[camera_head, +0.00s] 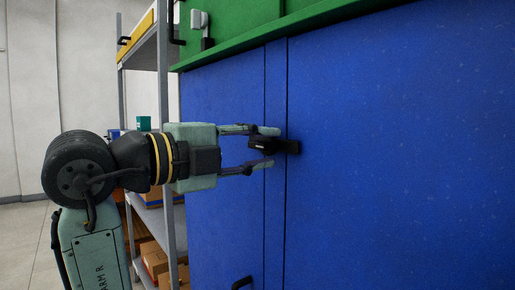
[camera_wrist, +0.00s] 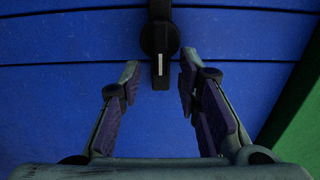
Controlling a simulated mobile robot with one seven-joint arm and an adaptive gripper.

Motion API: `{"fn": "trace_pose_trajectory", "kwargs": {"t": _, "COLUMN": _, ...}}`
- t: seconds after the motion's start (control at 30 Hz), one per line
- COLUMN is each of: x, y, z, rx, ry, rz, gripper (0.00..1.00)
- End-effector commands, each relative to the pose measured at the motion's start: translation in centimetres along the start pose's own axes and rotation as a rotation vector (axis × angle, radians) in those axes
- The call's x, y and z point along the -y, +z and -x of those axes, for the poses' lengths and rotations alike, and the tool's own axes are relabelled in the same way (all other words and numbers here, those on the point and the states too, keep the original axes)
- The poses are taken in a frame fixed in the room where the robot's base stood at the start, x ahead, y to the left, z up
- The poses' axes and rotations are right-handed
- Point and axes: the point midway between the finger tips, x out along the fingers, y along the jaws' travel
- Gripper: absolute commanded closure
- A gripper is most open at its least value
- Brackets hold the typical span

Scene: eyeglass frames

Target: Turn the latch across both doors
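The latch (camera_head: 288,147) is a black turn piece on the blue cabinet front. In the head view it lies roughly horizontal, its bar reaching right over a vertical seam. In the wrist view the latch (camera_wrist: 160,38) shows a round hub with a white mark, and its bar runs up out of frame. My gripper (camera_head: 266,147) is open, one fingertip above and one below the latch hub. In the wrist view my gripper (camera_wrist: 160,69) has a finger on each side of the hub, with gaps visible; contact is not clear. The blue doors (camera_head: 400,150) look closed.
A green cabinet (camera_head: 235,30) with a light grey latch piece (camera_head: 199,19) sits above the blue doors, with a projecting green ledge. A dark handle (camera_head: 243,283) is low on the blue front. A metal shelf (camera_head: 163,80) with boxes stands left, behind my arm.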

Motion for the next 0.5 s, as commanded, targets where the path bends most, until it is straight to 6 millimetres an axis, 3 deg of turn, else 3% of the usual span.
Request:
{"fn": "trace_pose_trajectory", "kwargs": {"t": 0.27, "x": 0.0, "y": 0.1, "z": 1.0, "rx": 0.002, "ry": -0.001, "rz": 0.001, "gripper": 0.69}}
{"fn": "trace_pose_trajectory", "kwargs": {"t": 0.5, "x": 0.1, "y": 0.1, "z": 5.6, "rx": 0.004, "ry": -0.003, "rz": 0.0, "gripper": 0.69}}
